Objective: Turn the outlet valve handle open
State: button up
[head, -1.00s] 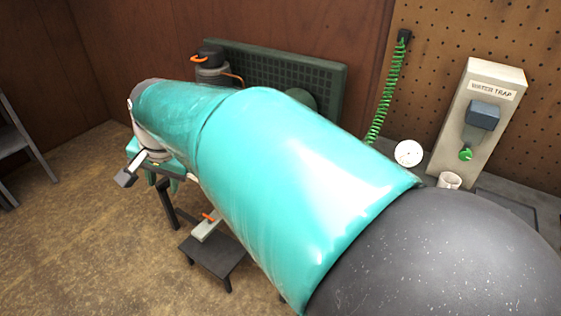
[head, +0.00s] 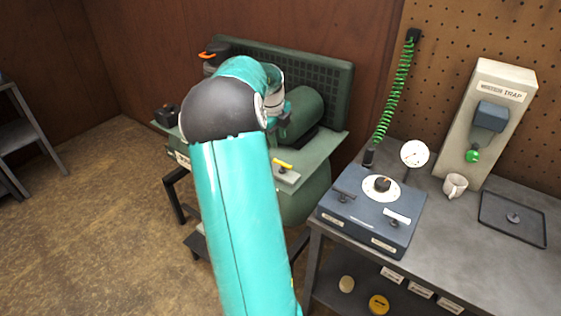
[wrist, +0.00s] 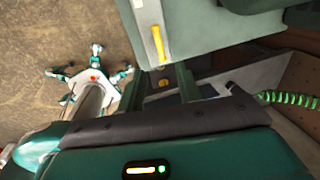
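A yellow lever handle (head: 283,164) lies on a pale block at the right front of the green compressor bench (head: 318,150). I take it for the outlet valve handle, though I can read no label on it. In the head view my arm hides most of the gripper.
A blue box (head: 372,215) with a dial and two levers stands on the grey workbench (head: 455,235) at right. Open floor (head: 90,220) lies at left.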

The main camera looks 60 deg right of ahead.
aim_at(281, 163)
jog(key=f, duration=0.4)
jog(key=d+f, duration=0.1)
jog(key=f, duration=0.3)
jog(key=d+f, duration=0.1)
jog(key=f, duration=0.3)
jog(key=shift+s+d, duration=0.1)
grip_shut()
